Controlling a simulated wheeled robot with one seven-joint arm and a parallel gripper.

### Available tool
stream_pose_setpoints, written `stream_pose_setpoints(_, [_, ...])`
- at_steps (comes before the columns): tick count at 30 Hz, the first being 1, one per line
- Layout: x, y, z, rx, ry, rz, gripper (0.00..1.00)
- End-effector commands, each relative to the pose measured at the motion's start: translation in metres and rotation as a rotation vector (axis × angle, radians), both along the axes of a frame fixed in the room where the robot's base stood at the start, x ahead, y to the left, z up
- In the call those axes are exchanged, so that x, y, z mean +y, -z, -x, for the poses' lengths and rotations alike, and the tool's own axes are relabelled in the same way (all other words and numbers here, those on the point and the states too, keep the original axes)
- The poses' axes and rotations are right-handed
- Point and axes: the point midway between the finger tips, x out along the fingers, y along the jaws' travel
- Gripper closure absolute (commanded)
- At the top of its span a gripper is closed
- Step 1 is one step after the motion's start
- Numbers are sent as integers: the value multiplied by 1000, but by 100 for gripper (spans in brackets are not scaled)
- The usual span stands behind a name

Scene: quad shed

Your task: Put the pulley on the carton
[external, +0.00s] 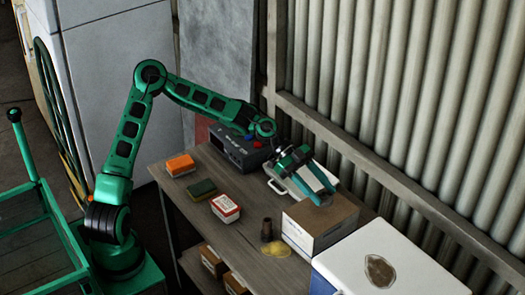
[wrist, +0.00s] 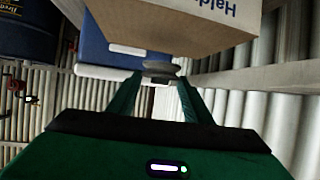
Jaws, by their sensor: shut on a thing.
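The carton (external: 312,229) is a brown box with a pale printed front, standing on the bench at the right. It also fills the top of the wrist view (wrist: 180,25), where its lettering is upside down. My gripper (external: 318,195) is over the carton's back left part in the external view. In the wrist view my gripper (wrist: 159,82) is shut on the pulley (wrist: 161,69), a small grey disc-shaped piece between the fingertips. The pulley looks close to the carton; I cannot tell whether they touch. The pulley is hidden in the external view.
A white-lidded cooler (external: 410,262) stands right of the carton. A white tray (external: 277,186) lies behind it. A dark cup (external: 267,230) and yellow cloth (external: 274,249) are at its left. A red-and-white box (external: 225,208), sponge (external: 202,189), orange block (external: 180,165) and dark radio (external: 238,150) are farther left.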

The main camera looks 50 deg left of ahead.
Motion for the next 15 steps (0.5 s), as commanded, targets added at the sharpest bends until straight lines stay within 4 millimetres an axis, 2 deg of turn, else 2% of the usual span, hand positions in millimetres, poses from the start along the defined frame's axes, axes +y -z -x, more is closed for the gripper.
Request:
stream_pose_setpoints(9, [0,35,0,2,0,2,81])
stream_pose_setpoints(15, [0,39,0,-1,0,1,81])
